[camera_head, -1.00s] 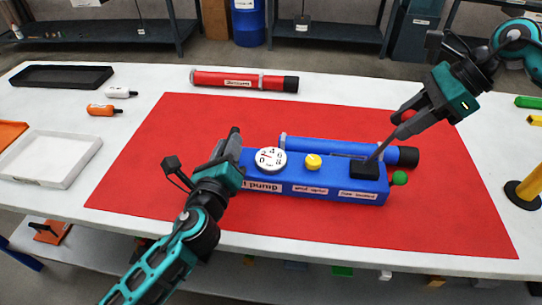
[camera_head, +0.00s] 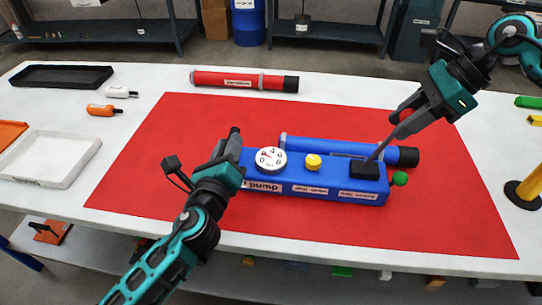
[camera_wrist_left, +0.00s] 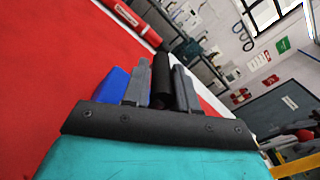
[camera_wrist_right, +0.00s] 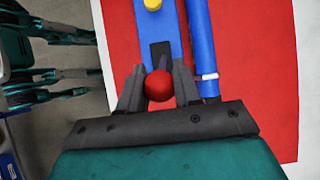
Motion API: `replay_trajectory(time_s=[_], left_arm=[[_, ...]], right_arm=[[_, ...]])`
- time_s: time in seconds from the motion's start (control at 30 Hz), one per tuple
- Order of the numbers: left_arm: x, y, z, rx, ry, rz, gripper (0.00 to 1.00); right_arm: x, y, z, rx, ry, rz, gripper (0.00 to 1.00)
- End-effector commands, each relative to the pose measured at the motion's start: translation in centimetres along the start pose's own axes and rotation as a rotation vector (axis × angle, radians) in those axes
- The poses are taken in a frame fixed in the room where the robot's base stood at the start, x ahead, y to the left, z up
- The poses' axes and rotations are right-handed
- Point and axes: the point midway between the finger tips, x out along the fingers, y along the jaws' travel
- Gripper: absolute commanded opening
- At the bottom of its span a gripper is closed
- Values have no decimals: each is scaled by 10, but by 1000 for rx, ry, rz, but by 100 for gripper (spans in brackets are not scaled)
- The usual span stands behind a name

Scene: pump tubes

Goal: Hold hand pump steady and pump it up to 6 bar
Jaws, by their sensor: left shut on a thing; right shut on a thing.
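The blue hand pump (camera_head: 300,178) lies on the red mat (camera_head: 180,130) with a white gauge (camera_head: 270,159) and a yellow button (camera_head: 313,161) on top. The gauge's red needle is too small to read exactly. My left gripper (camera_head: 228,153) is shut on the pump's black grip (camera_wrist_left: 162,80) at its left end. A tilted grey lever (camera_head: 383,147) rises from the black block (camera_head: 364,171) at the right end. My right gripper (camera_wrist_right: 158,75) is shut on the lever's red knob (camera_wrist_right: 159,87); in the head view it is up and right of the pump.
A red tube (camera_head: 245,81) lies behind the mat. A white tray (camera_head: 50,158), a black tray (camera_head: 62,76) and white and orange bottles (camera_head: 101,109) are on the left. A yellow stand (camera_head: 527,188) is at the right edge. The mat's front is clear.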

Motion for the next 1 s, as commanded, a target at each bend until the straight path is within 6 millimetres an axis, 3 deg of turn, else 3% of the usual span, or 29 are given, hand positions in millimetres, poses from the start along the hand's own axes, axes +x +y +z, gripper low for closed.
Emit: replay_trajectory(time_s=[1.0], left_arm=[[0, 1, 0, -6, 1, 3, 0]], right_arm=[[6, -1, 24, 1, 176, -6, 4]])
